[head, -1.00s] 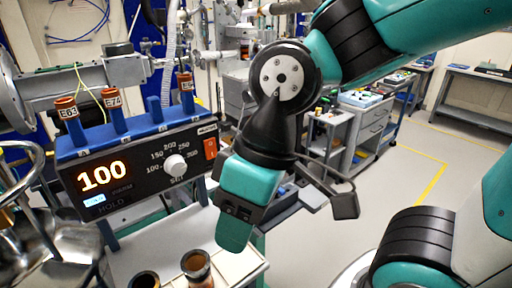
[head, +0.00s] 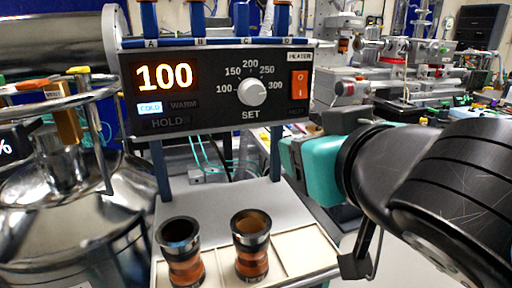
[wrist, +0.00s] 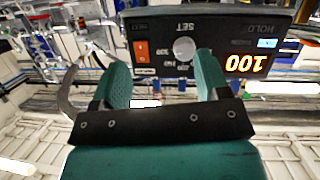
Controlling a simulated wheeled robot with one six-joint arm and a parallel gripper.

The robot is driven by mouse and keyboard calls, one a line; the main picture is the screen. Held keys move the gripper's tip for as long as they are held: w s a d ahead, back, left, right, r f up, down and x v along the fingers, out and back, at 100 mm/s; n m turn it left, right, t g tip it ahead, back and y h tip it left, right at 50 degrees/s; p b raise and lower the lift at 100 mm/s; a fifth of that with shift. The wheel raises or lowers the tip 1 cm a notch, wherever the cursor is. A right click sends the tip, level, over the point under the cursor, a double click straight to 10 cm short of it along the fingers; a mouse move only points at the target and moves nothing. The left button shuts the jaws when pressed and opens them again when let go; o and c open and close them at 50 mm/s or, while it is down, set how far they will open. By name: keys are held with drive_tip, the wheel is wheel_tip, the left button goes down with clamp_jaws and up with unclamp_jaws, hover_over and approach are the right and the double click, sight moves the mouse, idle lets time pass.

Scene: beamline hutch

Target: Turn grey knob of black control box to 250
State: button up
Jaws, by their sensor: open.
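The black control box (head: 215,90) stands in the upper middle of the head view. Its display (head: 165,77) reads 100 and a "COLD" label is lit. The grey knob (head: 252,92) sits in a scale from 100 to 300; its pointer is too small to read surely. In the wrist view the box is upside down, and the knob (wrist: 184,48) lies just beyond my fingertips, between them in the picture. My gripper (wrist: 162,64) is open and empty, its teal fingers apart. In the head view my gripper (head: 291,160) is right of and below the knob, partly hidden by its own body.
A red rocker switch (head: 299,84) is right of the knob. Below the box, two brown vials (head: 251,245) stand on a pale tray (head: 298,244). A shiny metal vessel (head: 75,205) stands at left. Blue holders (head: 198,20) top the box.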

wheel_tip(320, 180, up, 2)
drive_tip(key=s+a+t+y+b, duration=0.2)
drive_tip(key=s+t, duration=0.1)
drive_tip(key=p, duration=1.1)
approach(255, 97)
drive_tip(key=shift+n, duration=0.3)
drive_tip(key=x, duration=0.9)
drive_tip(key=shift+r, duration=0.1)
drive_tip(key=shift+w+a, duration=0.15)
drive_tip(key=shift+w, duration=0.5)
drive_tip(key=c, duration=0.9)
drive_tip(key=shift+c, duration=0.2)
